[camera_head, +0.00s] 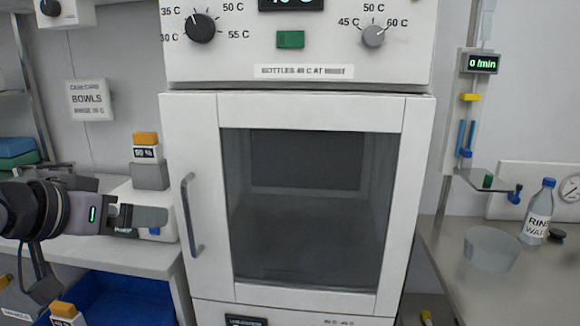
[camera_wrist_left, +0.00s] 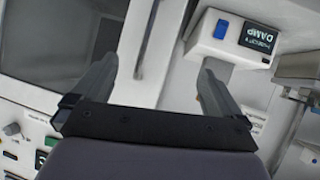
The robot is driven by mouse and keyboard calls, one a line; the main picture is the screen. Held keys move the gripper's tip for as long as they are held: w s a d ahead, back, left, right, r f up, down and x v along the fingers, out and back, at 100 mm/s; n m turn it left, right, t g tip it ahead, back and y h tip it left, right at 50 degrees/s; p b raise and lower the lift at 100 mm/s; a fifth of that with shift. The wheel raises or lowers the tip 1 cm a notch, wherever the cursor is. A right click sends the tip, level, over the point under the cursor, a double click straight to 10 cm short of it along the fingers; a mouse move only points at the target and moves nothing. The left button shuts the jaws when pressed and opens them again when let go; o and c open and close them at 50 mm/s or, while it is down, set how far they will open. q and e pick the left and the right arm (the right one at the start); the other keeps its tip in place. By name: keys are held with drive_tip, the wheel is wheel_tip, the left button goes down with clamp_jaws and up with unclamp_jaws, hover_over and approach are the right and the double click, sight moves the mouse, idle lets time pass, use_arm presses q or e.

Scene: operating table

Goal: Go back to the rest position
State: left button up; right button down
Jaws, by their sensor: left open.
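My left gripper (camera_head: 140,217) reaches in from the left in the head view, in front of the left counter and short of the cabinet's door handle (camera_head: 192,215). In the left wrist view its two fingers (camera_wrist_left: 158,85) stand wide apart with nothing between them. My right gripper is in neither view. The white warming cabinet (camera_head: 415,150) stands in the middle, its glass door (camera_head: 310,205) shut. The left gripper appears clear of the handle.
The left counter (camera_head: 110,255) holds a white device and a grey block with an orange top (camera_head: 146,138). A blue bin (camera_head: 120,298) sits below. On the right counter (camera_head: 450,265) stand a clear bowl (camera_head: 491,249) and a rinse bottle (camera_head: 538,212). A card (camera_head: 90,100) reads BOWLS.

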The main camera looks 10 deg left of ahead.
use_arm(q)
drive_tip(key=w+d+f+g+p, duration=0.1)
drive_tip(key=d+f, duration=0.2)
drive_tip(key=f, duration=0.9)
drive_tip(key=d+f+p, duration=0.2)
drive_tip(key=f, duration=1)
drive_tip(key=s+d+f+m, duration=0.1)
drive_tip(key=s+d+f, duration=0.3)
drive_tip(key=s+f, duration=0.3)
drive_tip(key=s+d+f+m+p, duration=0.1)
drive_tip(key=s+d+f, duration=0.4)
drive_tip(key=s+f, duration=0.2)
drive_tip(key=shift+s+f+m+h, duration=0.2)
drive_tip(key=shift+f+m+h, duration=0.15)
drive_tip(key=shift+m+h, duration=0.05)
